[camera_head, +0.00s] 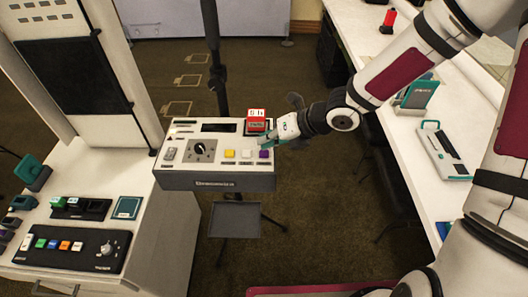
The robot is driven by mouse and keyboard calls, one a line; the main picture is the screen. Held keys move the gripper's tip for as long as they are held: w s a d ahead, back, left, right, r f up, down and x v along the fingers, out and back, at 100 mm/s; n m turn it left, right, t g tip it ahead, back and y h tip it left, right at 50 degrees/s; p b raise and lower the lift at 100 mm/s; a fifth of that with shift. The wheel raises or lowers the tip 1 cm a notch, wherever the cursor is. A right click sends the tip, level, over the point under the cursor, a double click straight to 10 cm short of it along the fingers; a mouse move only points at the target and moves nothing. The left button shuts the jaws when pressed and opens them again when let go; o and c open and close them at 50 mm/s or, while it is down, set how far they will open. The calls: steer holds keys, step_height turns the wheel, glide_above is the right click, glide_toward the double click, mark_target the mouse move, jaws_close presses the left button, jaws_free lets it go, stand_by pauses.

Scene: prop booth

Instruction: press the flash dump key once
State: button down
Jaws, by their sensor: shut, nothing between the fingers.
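A white and grey control box (220,184) stands on a stand in the middle of the view. On its top are a black knob (200,146), a yellow key (229,153), a white key (246,154) and a purple key (264,154). A red block (257,115) with a small display sits at its back right corner. The key lettering is too small to read, so I cannot tell which is the flash dump key. My gripper (266,141) is shut and empty over the box's right end, close to the purple key; I cannot tell whether it touches.
A white counter on the left carries a second panel (75,248) with coloured buttons and a knob. A long white table (385,105) on the right holds a teal-edged device (443,150). A dark pole (214,60) rises behind the box. Brown floor lies around the stand.

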mark_target(266, 151)
steer(key=shift+f, duration=0.15)
steer(key=shift+f+b, duration=0.3)
steer(key=shift+f+b, duration=0.35)
steer(key=shift+f, duration=0.05)
stand_by(0.9)
stand_by(0.3)
steer(key=shift+r+p, duration=0.7)
steer(key=shift+r, duration=0.15)
steer(key=shift+s+r+p, duration=0.15)
steer(key=shift+r+p, duration=0.8)
steer(key=shift+r, duration=0.35)
steer(key=shift+r+p, duration=0.45)
steer(key=shift+r, duration=0.7)
